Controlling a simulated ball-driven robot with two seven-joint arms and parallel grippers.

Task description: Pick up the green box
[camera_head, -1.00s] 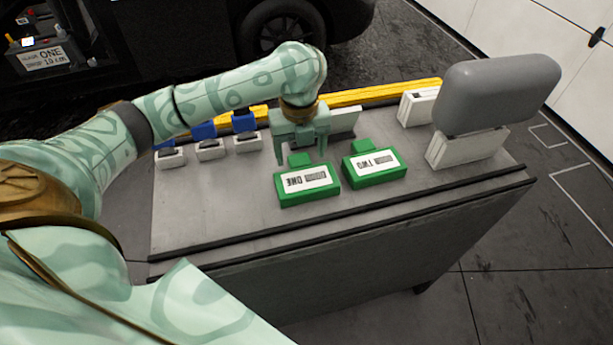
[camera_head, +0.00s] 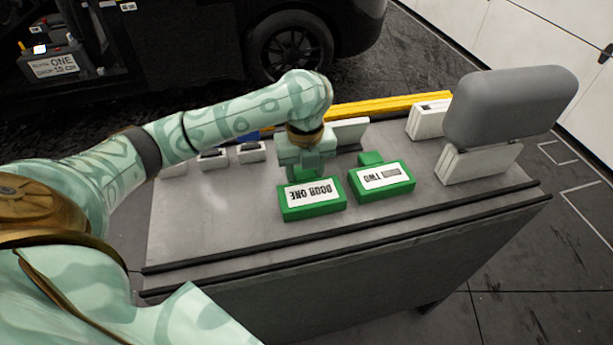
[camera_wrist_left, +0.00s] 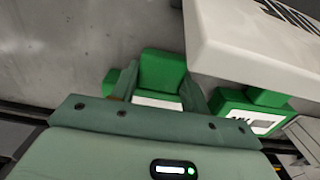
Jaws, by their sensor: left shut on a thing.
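A green box labelled "DOOR ONE" (camera_head: 312,210) sits on the grey cart top (camera_head: 220,225). It has a raised green block at its back edge. My left gripper (camera_head: 303,172) is shut on that raised block. In the left wrist view the two fingers stand on either side of the block (camera_wrist_left: 161,70). A second green box, labelled "TWO" (camera_head: 385,190), lies just to the right, and its edge also shows in the left wrist view (camera_wrist_left: 232,103). My right gripper is not in view.
Small white holders (camera_head: 213,160) stand behind on the left, partly hidden by my arm. A white panel (camera_head: 350,131) stands behind the boxes. A large grey rounded block (camera_head: 515,105) rests over white boxes (camera_head: 475,163) at right. The cart's front left is clear.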

